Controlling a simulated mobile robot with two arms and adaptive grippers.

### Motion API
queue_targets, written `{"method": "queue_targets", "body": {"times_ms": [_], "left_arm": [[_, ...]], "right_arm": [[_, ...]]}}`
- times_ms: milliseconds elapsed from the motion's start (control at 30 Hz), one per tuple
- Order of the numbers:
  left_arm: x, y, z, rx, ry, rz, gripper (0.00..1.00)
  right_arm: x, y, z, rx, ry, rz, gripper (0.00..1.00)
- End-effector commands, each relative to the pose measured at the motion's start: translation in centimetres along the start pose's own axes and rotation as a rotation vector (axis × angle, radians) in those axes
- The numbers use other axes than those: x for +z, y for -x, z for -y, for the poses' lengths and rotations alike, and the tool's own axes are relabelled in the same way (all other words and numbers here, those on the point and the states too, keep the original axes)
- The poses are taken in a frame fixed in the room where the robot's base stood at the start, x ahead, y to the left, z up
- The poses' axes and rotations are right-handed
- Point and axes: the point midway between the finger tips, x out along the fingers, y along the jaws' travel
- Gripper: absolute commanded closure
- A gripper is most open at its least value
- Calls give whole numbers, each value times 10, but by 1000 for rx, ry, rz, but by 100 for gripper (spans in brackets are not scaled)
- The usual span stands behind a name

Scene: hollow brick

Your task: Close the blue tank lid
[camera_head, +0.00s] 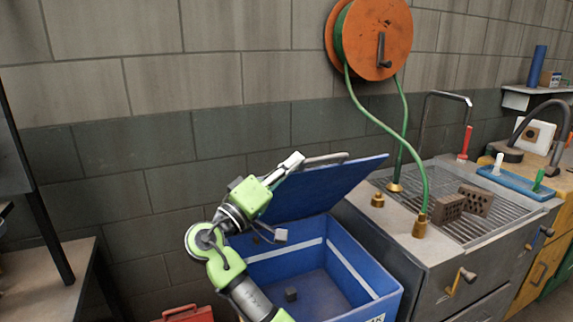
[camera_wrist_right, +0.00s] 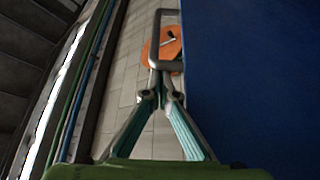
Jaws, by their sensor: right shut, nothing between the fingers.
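The blue tank (camera_head: 377,309) stands open on the floor, with white stripes on its inner walls. Its blue lid (camera_head: 325,187) is raised and tilted over the back; it fills the right side of the wrist view (camera_wrist_right: 255,80). A grey bar (camera_head: 326,159), seemingly the lid's handle, lies along the upper edge and shows as a loop in the wrist view (camera_wrist_right: 181,40). My right gripper (camera_head: 298,160) is shut and empty at the bar's left end. In the wrist view its fingertips (camera_wrist_right: 160,78) meet at the loop's near end; contact is unclear. My left gripper is out of view.
A sink counter (camera_head: 400,225) with brass fittings and hollow bricks (camera_head: 448,207) stands close on the right. An orange hose reel (camera_head: 370,38) hangs above. A red box (camera_head: 187,314) is at lower left.

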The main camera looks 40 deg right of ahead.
Motion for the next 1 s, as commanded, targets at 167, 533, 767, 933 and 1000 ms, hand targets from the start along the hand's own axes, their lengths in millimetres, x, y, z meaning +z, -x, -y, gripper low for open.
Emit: {"method": "queue_targets", "body": {"times_ms": [167, 533, 767, 933, 1000], "left_arm": [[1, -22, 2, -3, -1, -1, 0], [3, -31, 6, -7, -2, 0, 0], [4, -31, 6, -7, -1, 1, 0], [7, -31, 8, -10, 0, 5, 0], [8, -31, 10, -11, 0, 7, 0]], "right_arm": [[24, 14, 6, -3, 0, 1, 100], [39, 23, 6, -2, 2, 1, 100], [39, 23, 6, -2, 3, 0, 100], [39, 23, 6, -2, 3, 0, 100], [38, 25, 6, -3, 3, 0, 100]]}}
